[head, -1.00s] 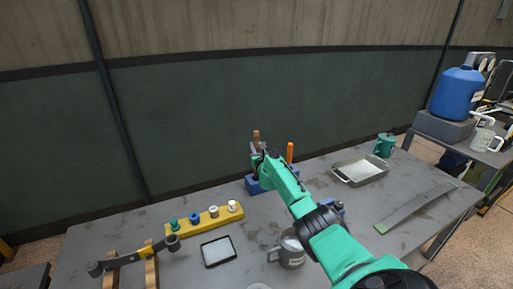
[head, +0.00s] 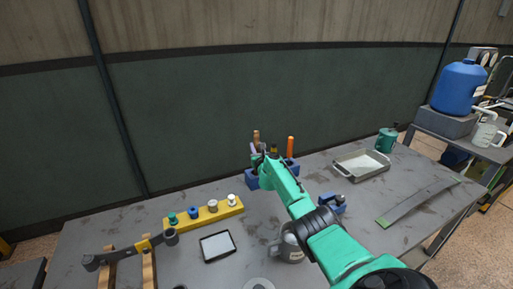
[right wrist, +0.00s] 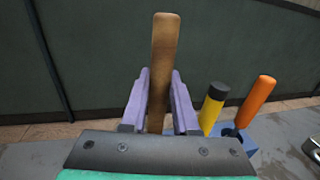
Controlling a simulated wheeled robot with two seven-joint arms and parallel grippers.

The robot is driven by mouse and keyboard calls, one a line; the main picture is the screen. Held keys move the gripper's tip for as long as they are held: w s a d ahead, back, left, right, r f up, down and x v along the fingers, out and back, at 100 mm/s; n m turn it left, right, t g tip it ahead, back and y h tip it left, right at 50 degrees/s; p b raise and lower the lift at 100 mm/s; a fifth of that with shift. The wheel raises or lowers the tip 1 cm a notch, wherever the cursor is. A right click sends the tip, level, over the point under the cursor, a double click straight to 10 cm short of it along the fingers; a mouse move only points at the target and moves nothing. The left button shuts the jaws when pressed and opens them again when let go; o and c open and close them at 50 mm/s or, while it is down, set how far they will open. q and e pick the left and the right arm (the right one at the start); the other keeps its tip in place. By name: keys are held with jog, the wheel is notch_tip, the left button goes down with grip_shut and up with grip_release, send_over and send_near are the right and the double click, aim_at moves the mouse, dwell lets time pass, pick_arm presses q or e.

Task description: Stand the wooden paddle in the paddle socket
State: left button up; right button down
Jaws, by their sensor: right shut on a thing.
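The wooden paddle (right wrist: 164,65) stands nearly upright between the purple fingers of my right gripper (right wrist: 158,100), which is shut on it. In the head view the paddle's brown top (head: 256,136) shows above my right gripper (head: 257,156). The blue block (head: 252,183) is just below and behind the gripper; it also shows in the right wrist view (right wrist: 248,140). I take it to hold the paddle socket. The paddle's lower end and the socket opening are hidden by my gripper and arm, so I cannot tell whether it is in. My left gripper is not in view.
A yellow tool with black top (right wrist: 214,105) and an orange rod (right wrist: 258,98) stand right of the paddle at the blue block. A yellow rack (head: 203,217), a flat tray (head: 217,247), a grey mug (head: 291,247) and a metal pan (head: 361,166) stand on the table.

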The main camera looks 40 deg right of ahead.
jog(key=shift+f, duration=0.35)
jog(key=shift+f+b, duration=1.35)
jog(key=shift+b, duration=0.1)
jog(key=c, duration=0.6)
grip_release()
